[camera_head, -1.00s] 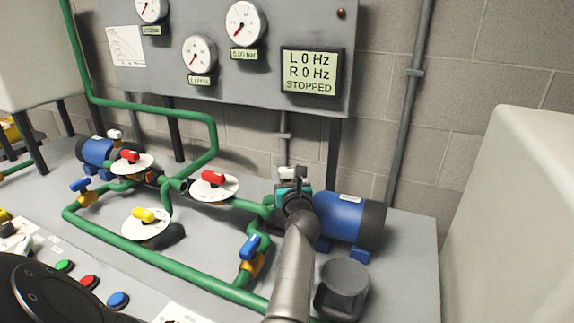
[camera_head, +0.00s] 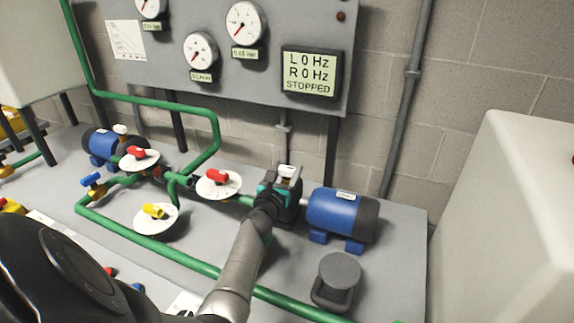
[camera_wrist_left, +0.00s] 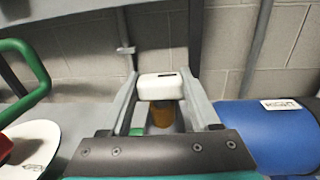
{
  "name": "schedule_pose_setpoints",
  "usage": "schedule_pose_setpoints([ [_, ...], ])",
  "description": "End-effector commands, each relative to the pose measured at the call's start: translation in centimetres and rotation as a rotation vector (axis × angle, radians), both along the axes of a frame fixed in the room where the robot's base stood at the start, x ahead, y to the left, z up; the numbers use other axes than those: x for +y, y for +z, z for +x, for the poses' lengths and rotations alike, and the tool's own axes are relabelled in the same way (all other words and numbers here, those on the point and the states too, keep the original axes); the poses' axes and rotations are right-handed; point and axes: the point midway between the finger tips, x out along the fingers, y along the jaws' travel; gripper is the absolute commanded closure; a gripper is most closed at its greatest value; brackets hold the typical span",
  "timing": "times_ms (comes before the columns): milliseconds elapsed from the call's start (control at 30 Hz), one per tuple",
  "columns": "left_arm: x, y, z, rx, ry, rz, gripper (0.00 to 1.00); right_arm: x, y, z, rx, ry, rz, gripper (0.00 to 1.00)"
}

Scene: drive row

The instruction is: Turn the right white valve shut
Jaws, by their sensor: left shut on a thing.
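The right white valve (camera_head: 288,171) has a small white handle beside the blue pump at right. It shows large in the left wrist view (camera_wrist_left: 160,87), on a brass-coloured stem. My left gripper (camera_head: 284,183) reaches it from the front. In the left wrist view its two grey fingers (camera_wrist_left: 160,96) stand on either side of the white handle, shut on it. The handle's lower part and the pipe under it are partly hidden by the gripper. My right gripper is not in view.
The blue right pump (camera_head: 338,215) stands close right of the gripper. A red valve (camera_head: 217,176) with a white disc is to its left, and a yellow valve (camera_head: 154,211) lies further left. A grey cylinder (camera_head: 337,275) stands in front. The display (camera_head: 311,72) reads STOPPED.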

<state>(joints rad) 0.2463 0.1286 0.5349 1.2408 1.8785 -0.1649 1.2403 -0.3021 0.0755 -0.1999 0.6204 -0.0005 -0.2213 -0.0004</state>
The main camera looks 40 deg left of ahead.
Motion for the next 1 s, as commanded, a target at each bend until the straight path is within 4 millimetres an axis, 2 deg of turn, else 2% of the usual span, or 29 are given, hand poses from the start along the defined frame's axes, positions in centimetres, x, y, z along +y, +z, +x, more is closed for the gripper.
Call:
schedule_pose_setpoints([
  [33,0.22,0.59,0.12,-0.006,-0.020,0.008,0.93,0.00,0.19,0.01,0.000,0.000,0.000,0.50],
  [300,0.13,0.55,0.14,-0.008,-0.090,0.004,0.93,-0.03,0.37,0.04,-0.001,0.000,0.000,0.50],
  [767,0.10,0.55,0.13,-0.009,-0.101,0.003,0.93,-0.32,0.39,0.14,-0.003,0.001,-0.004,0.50],
  [800,0.10,0.55,0.13,-0.009,-0.101,0.003,0.34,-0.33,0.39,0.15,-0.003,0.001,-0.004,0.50],
  [1000,0.06,0.31,0.06,-0.005,-0.100,0.001,0.11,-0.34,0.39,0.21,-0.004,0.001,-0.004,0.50],
])
